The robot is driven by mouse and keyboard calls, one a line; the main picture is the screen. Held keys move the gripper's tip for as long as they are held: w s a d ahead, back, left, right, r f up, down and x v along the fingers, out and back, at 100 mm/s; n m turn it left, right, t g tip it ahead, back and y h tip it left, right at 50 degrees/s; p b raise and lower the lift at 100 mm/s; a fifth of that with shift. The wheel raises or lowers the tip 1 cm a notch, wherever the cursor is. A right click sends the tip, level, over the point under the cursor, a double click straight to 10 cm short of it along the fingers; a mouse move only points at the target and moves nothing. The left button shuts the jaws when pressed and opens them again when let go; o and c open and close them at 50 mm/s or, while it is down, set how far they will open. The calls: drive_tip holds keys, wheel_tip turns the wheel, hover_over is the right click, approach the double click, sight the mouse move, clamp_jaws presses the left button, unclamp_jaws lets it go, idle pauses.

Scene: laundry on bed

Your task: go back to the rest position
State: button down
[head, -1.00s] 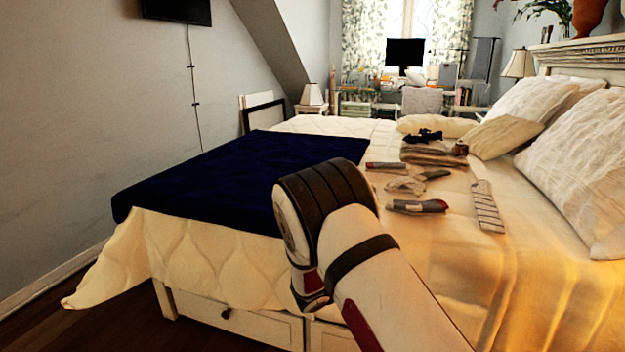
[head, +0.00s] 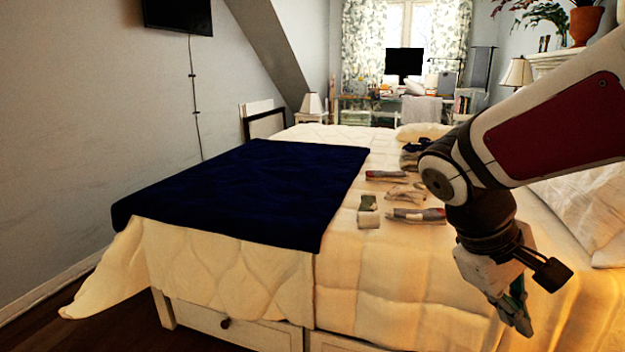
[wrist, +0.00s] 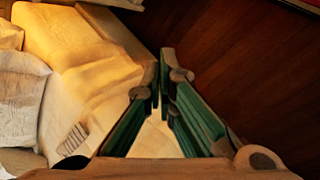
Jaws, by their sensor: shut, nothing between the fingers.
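My gripper (head: 518,318) hangs pointing down at the right of the head view, in front of the bed's near right part. Its fingers are shut and empty. In the wrist view my gripper (wrist: 160,85) shows its green-sided fingers meeting at the tips, with the bed edge and dark floor beyond. My arm comes in from the upper right of the head view and hides part of the pillows and laundry.
The bed (head: 370,285) carries a dark blue blanket (head: 250,190) and several small clothes, among them a grey-and-white piece (head: 418,215). A striped piece (wrist: 72,139) lies on the bed in the wrist view. Wood floor (wrist: 245,70) is bare beside the bed.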

drive_tip(key=s+a+m+y, duration=0.2)
drive_tip(key=s+a+y, duration=0.15)
drive_tip(key=s, duration=0.65)
drive_tip(key=s+a+m+y, duration=0.25)
drive_tip(key=s+a, duration=0.25)
drive_tip(key=s, duration=0.4)
wheel_tip(320, 180, up, 30)
drive_tip(key=t+p, duration=0.4)
drive_tip(key=p, duration=2.4)
drive_tip(key=shift+d+f+n+t, duration=0.2)
drive_tip(key=shift+d+n+t, duration=0.05)
drive_tip(key=shift+n+t, duration=0.1)
drive_tip(key=shift+s, duration=0.1)
